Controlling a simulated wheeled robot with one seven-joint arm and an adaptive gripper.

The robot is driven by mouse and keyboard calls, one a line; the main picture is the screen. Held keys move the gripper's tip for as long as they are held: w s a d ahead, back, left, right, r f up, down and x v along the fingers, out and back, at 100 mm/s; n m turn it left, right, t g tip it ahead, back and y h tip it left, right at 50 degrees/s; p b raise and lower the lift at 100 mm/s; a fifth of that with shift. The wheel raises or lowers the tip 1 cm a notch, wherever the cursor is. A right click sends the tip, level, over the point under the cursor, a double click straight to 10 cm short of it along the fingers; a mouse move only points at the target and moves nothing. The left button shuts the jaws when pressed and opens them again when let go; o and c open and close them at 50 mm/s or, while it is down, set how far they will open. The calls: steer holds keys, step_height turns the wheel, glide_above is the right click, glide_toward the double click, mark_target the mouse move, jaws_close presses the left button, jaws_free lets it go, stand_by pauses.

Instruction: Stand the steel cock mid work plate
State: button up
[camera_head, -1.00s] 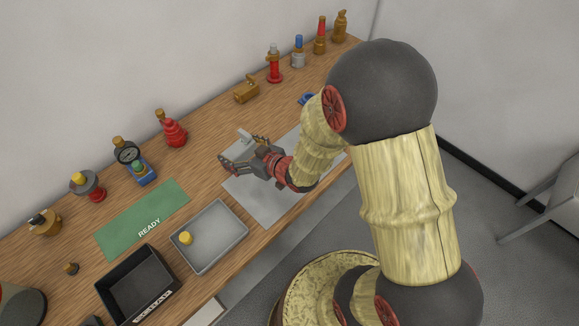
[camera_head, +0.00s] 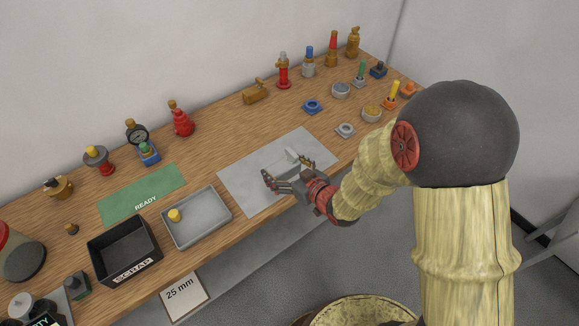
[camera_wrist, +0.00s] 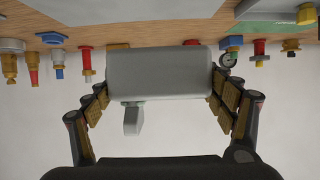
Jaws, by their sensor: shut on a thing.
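The steel cock is a plain light-grey body with a small grey lever. It fills the space between my fingers in the wrist view (camera_wrist: 160,73), with the lever at its lower left. My gripper (camera_head: 288,172) is shut on it, one padded finger on each side. In the head view, a pale grey part of the cock (camera_head: 291,155) shows just beyond the fingers; the rest is hidden. The work plate (camera_head: 245,180) is a flat grey sheet on the bench, and the gripper and cock are over it. I cannot tell whether the cock touches the plate.
A grey tray (camera_head: 222,222) with a yellow-topped part, a black scrap bin (camera_head: 125,262) and a green ready mat (camera_head: 112,212) lie left of the plate. Several valves line the back edge, including a brass one (camera_head: 256,96). A blue ring part (camera_head: 312,106) sits beyond the plate.

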steer(key=w+f, duration=0.2)
steer(key=w, duration=0.2)
steer(key=w+a+f+b, duration=0.1)
steer(key=w+f, duration=0.2)
steer(key=w, duration=0.1)
steer(key=w+f+b, duration=0.1)
steer(key=w+f, duration=0.2)
steer(key=w, duration=0.1)
steer(key=shift+w+a+f, duration=0.15)
steer(key=shift+w+a, duration=0.05)
steer(key=shift+a, duration=0.1)
steer(key=shift+w+f+b, duration=0.4)
steer(key=shift+w+f, duration=0.2)
steer(key=shift+f, duration=0.1)
steer(key=shift+f+b, duration=0.4)
steer(key=shift+f, duration=1)
steer(key=shift+f, duration=0.15)
steer(key=o, duration=1.9)
steer(key=shift+s+f, duration=0.1)
steer(key=shift+c, duration=0.2)
